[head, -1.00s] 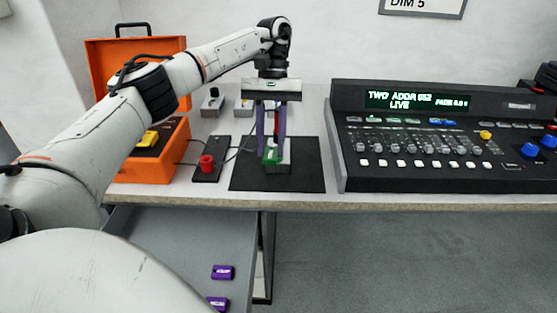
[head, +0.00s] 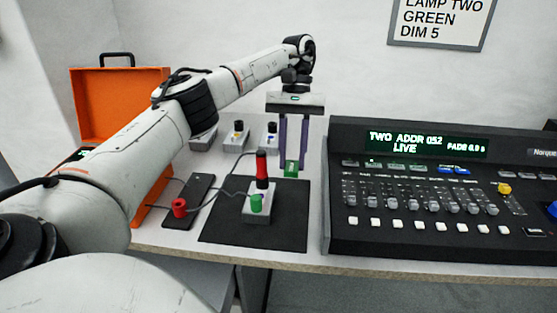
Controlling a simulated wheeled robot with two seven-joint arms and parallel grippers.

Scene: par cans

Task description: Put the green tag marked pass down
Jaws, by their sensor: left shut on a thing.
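The green tag (head: 291,169) is between the purple fingertips of my left gripper (head: 292,164), which points straight down and is shut on it. Any writing on the tag is too small to read. The tag shows behind the black mat (head: 222,228); I cannot tell whether it touches the table. On the mat stands a small white box (head: 260,218) with a green knob (head: 256,203) and an upright red and black piece (head: 262,169), just left of and in front of the gripper. My right gripper is not in view.
A lighting console (head: 430,190) stands close on the right. On the left are an open orange case (head: 118,92) and a black strip with a red knob (head: 180,208). Two small grey boxes with knobs (head: 237,137) (head: 271,136) stand at the back. A sign (head: 440,22) hangs on the wall.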

